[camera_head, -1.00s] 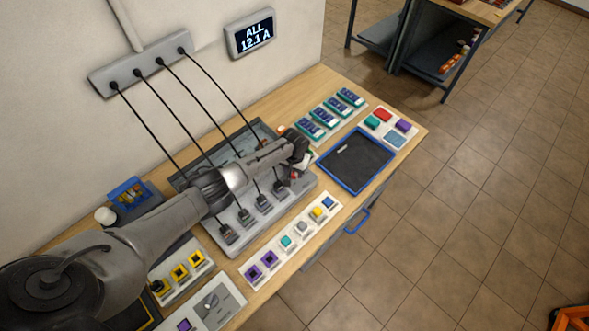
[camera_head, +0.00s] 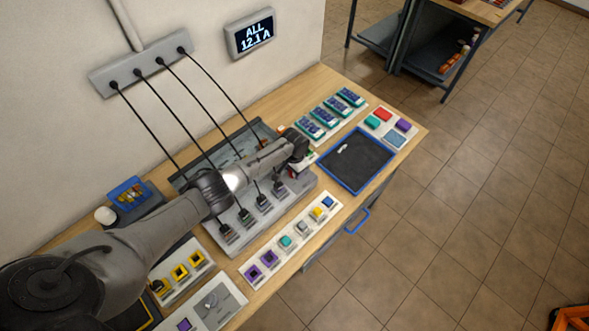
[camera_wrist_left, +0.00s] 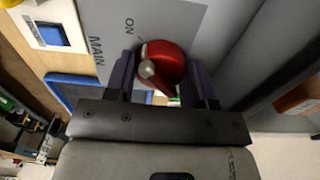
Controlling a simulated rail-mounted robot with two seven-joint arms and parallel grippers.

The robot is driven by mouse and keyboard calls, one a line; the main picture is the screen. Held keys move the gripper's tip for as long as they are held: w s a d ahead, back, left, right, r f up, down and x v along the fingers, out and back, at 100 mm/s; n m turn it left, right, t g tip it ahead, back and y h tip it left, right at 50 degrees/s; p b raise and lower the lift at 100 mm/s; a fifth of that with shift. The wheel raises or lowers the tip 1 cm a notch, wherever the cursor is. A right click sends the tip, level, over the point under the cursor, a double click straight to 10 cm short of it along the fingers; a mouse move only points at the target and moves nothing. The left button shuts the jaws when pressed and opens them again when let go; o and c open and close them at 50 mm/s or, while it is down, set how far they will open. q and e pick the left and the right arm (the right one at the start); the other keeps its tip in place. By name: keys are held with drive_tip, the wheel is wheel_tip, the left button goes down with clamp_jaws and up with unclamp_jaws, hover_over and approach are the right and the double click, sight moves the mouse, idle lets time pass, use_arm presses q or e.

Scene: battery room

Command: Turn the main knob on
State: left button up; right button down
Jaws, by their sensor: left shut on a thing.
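The main knob (camera_wrist_left: 166,62) is red and round with a pale pointer bar. It sits on a grey panel (camera_wrist_left: 190,25) printed "MAIN" and "ON". The bar's pale tip lies close to a short mark near the word "ON". My left gripper (camera_wrist_left: 163,84) has its two dark fingers on either side of the knob and is shut on it. In the head view my left gripper (camera_head: 298,166) is at the right end of the grey switch box (camera_head: 255,229), and my wrist mostly hides the knob. My right gripper is not in view.
Several black cables run from the wall strip (camera_head: 140,65) to plugs on the box. A wall display (camera_head: 250,34) reads "ALL 12.1 A". A blue-rimmed black tray (camera_head: 356,158) and a strip of coloured blocks (camera_head: 290,240) lie near the bench's front edge.

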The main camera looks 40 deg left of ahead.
use_arm(q)
drive_tip(key=shift+r, duration=0.1)
drive_tip(key=o, duration=0.9)
drive_tip(key=shift+r, duration=0.5)
wheel_tip(320, 180, up, 13)
drive_tip(key=shift+f+p, duration=0.15)
drive_tip(key=shift+p, duration=0.4)
